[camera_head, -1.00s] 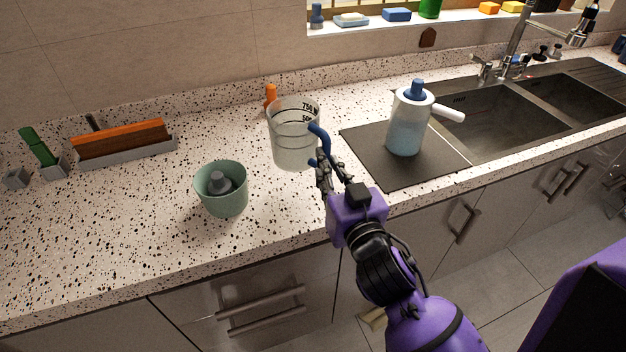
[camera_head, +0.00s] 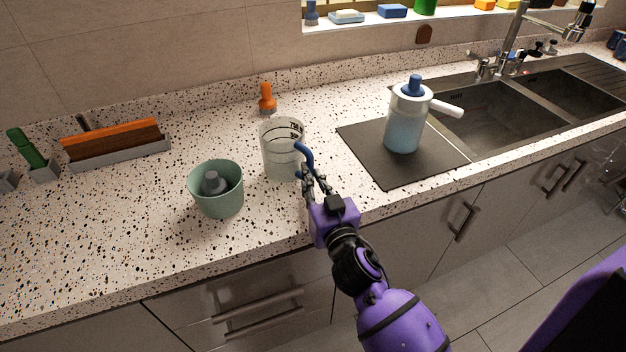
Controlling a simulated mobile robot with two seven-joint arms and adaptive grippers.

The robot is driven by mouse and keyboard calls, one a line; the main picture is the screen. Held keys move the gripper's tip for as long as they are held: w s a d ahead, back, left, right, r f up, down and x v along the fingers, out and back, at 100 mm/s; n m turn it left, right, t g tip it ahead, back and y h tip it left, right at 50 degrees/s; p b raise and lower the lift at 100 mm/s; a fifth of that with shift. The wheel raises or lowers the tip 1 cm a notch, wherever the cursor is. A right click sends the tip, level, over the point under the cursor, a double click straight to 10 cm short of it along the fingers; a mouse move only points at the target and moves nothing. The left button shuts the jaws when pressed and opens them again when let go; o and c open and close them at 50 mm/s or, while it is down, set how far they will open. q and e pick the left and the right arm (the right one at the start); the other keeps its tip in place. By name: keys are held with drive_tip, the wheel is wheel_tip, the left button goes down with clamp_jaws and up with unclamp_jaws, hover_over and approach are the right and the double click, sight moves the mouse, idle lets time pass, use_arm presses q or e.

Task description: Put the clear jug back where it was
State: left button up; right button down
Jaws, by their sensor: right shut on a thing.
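The clear jug (camera_head: 281,152) with dark measuring marks and a blue handle is on or just above the speckled counter, left of the dark mat; I cannot tell whether its base touches. My right gripper (camera_head: 306,178) is shut on its blue handle, on the jug's right front side. The jug looks upright. My left gripper is not in view.
A green pot (camera_head: 216,190) with a grey thing inside stands close left of the jug. An orange-topped brush (camera_head: 266,99) stands behind it. The sink (camera_head: 490,118) is at the right.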

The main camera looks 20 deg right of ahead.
drive_tip(key=shift+f, duration=0.25)
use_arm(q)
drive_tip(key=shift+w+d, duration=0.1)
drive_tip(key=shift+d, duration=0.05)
use_arm(e)
drive_tip(key=c, duration=1.7)
unclamp_jaws()
drive_tip(key=shift+c, duration=0.2)
